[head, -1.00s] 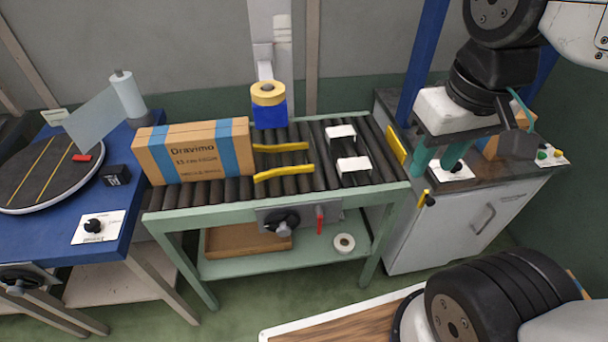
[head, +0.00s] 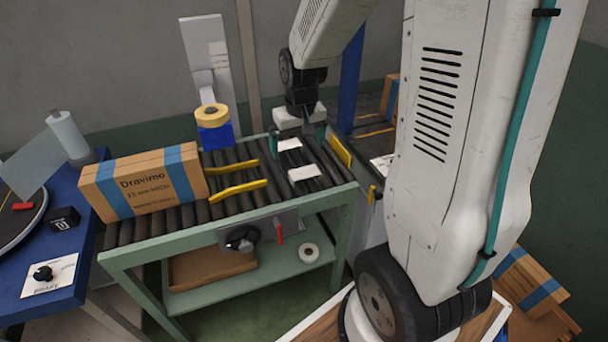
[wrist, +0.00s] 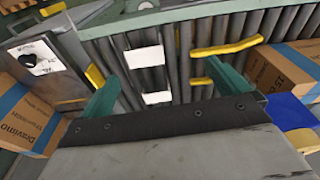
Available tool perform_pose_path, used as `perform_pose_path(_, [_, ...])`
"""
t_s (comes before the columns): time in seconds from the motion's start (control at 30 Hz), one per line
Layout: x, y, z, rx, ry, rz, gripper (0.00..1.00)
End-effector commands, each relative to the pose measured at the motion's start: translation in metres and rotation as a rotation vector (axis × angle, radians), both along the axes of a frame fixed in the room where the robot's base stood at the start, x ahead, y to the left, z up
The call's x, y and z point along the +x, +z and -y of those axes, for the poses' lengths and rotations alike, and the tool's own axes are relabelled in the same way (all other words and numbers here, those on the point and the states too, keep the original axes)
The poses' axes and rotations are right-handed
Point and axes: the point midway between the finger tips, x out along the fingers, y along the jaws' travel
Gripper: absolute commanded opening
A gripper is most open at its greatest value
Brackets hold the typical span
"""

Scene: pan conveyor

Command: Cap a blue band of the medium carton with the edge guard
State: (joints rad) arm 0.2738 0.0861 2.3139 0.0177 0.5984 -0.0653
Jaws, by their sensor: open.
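A brown carton (head: 142,190) with two blue bands stands on the left of the roller conveyor (head: 130,232). It also shows at the right of the wrist view (wrist: 278,78). Two white pieces, which look like edge guards, lie on the right-hand rollers: a far one (head: 289,144) and a near one (head: 304,174). They also show in the wrist view, one (wrist: 144,58) above the other (wrist: 157,98). My gripper (head: 297,132) is open and empty at the conveyor's far side, by the far piece. Its teal fingers (wrist: 166,88) stand apart on either side of the pieces in the wrist view.
Two yellow guide rails (head: 238,190) lie between carton and white pieces. A tape roll on a blue holder (head: 214,136) stands at the far edge. A yellow plate (head: 340,152) edges the right end.

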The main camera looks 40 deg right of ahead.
Motion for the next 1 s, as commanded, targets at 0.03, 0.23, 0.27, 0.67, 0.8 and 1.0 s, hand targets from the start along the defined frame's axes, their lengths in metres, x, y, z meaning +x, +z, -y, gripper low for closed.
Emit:
perform_pose_path(0.03, [0.008,-0.021,0.011,0.002,-0.017,-0.008,1.00])
perform_pose_path(0.23, [0.029,-0.068,0.039,-0.002,-0.053,0.001,1.00])
perform_pose_path(0.27, [0.030,-0.072,0.041,-0.002,-0.056,0.001,1.00])
perform_pose_path(0.67, [0.038,-0.116,0.050,-0.004,-0.063,0.003,1.00])
perform_pose_path(0.8, [0.040,-0.137,0.054,-0.004,-0.063,0.003,1.00])
perform_pose_path(1.0, [0.043,-0.157,0.055,-0.003,-0.063,0.004,1.00])
